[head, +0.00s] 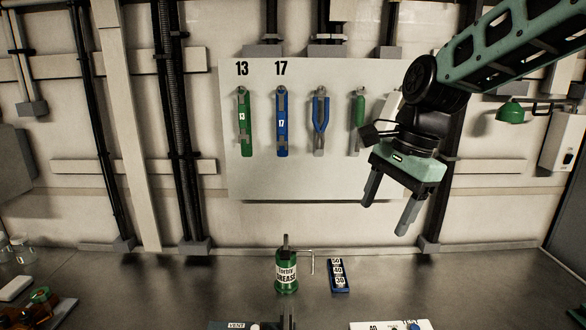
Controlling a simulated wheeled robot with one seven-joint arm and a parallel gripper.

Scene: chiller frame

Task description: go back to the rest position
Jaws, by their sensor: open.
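My gripper (387,208) hangs from my arm at the upper right in the head view. Its two dark grey fingers are apart, point down and slightly left, and hold nothing. It is in front of the right part of the pale tool board (300,180), above the worktop (180,285). The gripper body is green and black, and it hides part of the board's right side.
On the board hang a green tool marked 13 (243,125), a blue tool marked 17 (281,128), blue-handled pliers (320,125) and a green-handled tool (359,115). A green grease can (286,275) and a dark blue numbered block (338,275) stand below on the worktop.

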